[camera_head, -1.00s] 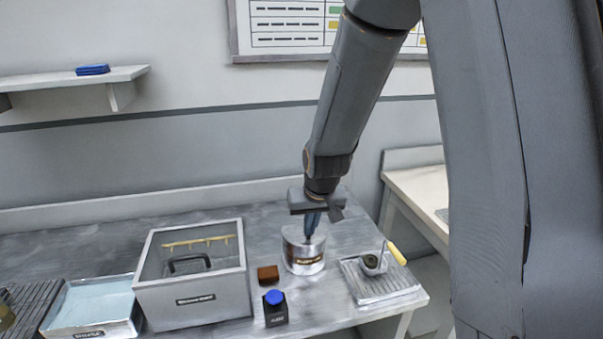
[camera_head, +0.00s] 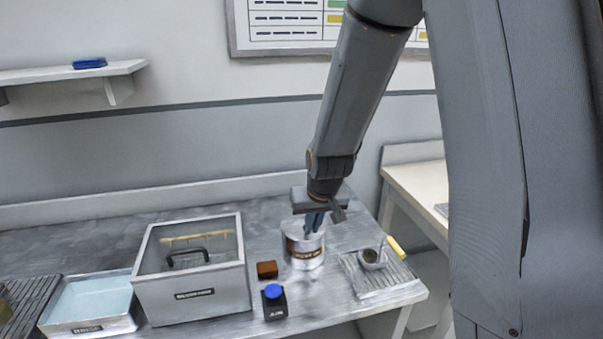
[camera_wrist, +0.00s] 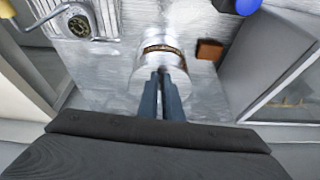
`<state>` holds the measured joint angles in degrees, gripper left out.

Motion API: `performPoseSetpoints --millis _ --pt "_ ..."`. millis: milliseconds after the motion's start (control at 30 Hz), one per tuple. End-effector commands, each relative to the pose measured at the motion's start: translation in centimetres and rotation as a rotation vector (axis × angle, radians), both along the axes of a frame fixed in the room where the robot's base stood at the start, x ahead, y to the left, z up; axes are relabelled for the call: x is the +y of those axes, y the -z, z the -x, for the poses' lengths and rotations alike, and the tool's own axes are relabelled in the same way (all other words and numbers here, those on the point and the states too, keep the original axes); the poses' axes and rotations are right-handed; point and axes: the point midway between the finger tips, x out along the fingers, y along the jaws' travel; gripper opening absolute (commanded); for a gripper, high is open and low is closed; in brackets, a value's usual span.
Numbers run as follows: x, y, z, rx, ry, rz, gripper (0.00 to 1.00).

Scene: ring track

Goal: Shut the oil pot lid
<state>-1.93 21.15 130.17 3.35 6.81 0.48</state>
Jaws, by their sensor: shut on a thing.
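The oil pot (camera_head: 304,255) is a silver cylinder with a dark label band, upright on the metal bench. Its pale round top also shows in the wrist view (camera_wrist: 142,72). My gripper (camera_head: 312,228) points down over the pot, its blue-grey fingers reaching to the top. In the wrist view the fingers (camera_wrist: 164,75) are close together over the pot's top. They are shut on what appears to be the lid's knob, mostly hidden between them. The lid appears to lie on the pot, but whether it is fully seated cannot be told.
A grey glass-topped box (camera_head: 192,292) is farther left.

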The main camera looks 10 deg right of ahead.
Motion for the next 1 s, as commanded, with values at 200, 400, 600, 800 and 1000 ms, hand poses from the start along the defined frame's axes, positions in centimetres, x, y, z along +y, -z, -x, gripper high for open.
performPoseSetpoints --millis 200,400,600,800,1000 --pt "-0.1 -0.8 1.2 0.027 -0.001 0.002 0.0" --pt "-0.3 -4.2 0.9 0.004 0.001 0.002 0.0" --pt "-0.4 -4.5 4.1 -0.001 0.001 0.002 0.0" --pt "-0.6 -5.2 7.3 -0.003 0.003 0.001 0.0" --pt "-0.7 -5.6 9.6 -0.004 0.003 0.001 0.0"
